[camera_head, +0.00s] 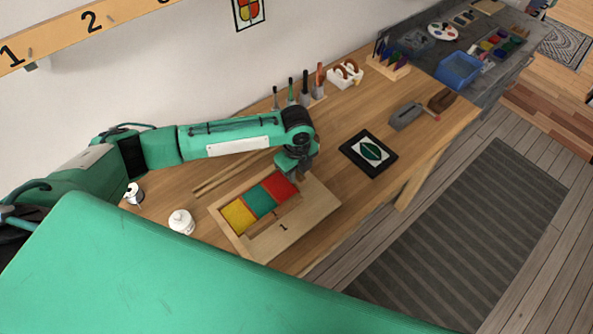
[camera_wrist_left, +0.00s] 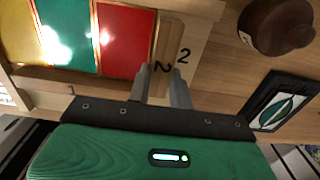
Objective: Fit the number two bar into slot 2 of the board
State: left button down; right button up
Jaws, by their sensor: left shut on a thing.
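The wooden board (camera_head: 318,218) lies on the bench with yellow, green and red panels in it and a printed 1 on its near side. In the left wrist view the board (camera_wrist_left: 207,35) has a printed 2 on its edge. My left gripper (camera_head: 301,177) is over the board's right end, beside the red panel. In the left wrist view my left gripper (camera_wrist_left: 161,84) is shut on the number two bar (camera_wrist_left: 168,35). The bar lies along the red panel, beside the printed 2. Its lower end is between the fingers. I cannot tell whether it is fully down in slot 2.
A framed leaf picture (camera_head: 368,153) lies right of the board. A white jar (camera_head: 181,221) stands to its left. A brown round object (camera_wrist_left: 277,25) is close to the gripper in the left wrist view. Upright tools (camera_head: 305,88) stand behind. Bench space around the framed picture is clear.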

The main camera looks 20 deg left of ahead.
pick_arm(q)
jog(key=shift+f, duration=0.4)
jog(key=shift+f, duration=0.15)
jog(key=shift+p, duration=0.4)
dwell(0.8)
jog(key=shift+f, duration=0.3)
jog(key=shift+p, duration=0.55)
dwell(0.3)
jog(key=c, duration=1.2)
grip_release()
